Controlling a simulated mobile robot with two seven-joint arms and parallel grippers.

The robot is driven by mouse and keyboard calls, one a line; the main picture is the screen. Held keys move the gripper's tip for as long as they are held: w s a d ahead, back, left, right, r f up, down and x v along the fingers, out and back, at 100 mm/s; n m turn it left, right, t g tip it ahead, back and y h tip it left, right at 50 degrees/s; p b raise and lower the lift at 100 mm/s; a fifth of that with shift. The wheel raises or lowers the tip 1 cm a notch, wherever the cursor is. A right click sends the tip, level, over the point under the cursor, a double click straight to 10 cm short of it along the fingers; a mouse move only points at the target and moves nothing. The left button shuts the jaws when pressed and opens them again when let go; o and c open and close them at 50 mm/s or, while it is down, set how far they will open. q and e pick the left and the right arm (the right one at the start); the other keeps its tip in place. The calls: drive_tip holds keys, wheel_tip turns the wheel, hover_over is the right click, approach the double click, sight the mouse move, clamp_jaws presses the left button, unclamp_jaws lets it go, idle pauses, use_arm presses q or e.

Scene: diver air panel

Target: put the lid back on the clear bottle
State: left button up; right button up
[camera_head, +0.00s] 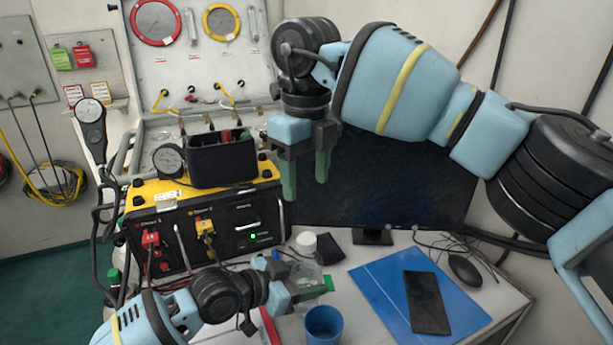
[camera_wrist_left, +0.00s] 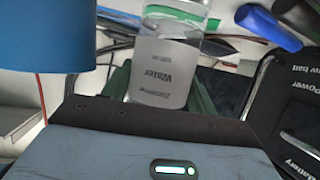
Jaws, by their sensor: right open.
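The clear bottle (camera_head: 309,272) stands at the front of the desk, partly covered by my left gripper. In the left wrist view its frosted "Water" label (camera_wrist_left: 163,75) shows upside down between the green fingers. My left gripper (camera_head: 308,288) appears shut on the bottle's body. A white lid (camera_head: 306,240) shows at the bottle's upper end; I cannot tell whether it sits on the neck or lies behind it. The bottle's mouth is hidden in the left wrist view. My right gripper (camera_head: 305,185) is open and empty, fingers down, well above the bottle and lid.
A blue cup (camera_head: 324,324) stands close to my left gripper. A blue folder with a black phone (camera_head: 427,302) lies to the right, near a mouse (camera_head: 465,269). The yellow-black air panel case (camera_head: 205,225) stands left, a dark monitor (camera_head: 400,185) behind.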

use_arm(q)
drive_tip(key=o, duration=0.5)
drive_tip(key=shift+c, duration=0.2)
drive_tip(key=v, duration=0.7)
drive_tip(key=shift+s+a+r, duration=0.15)
drive_tip(key=shift+s+a, duration=0.05)
drive_tip(key=shift+a, duration=0.1)
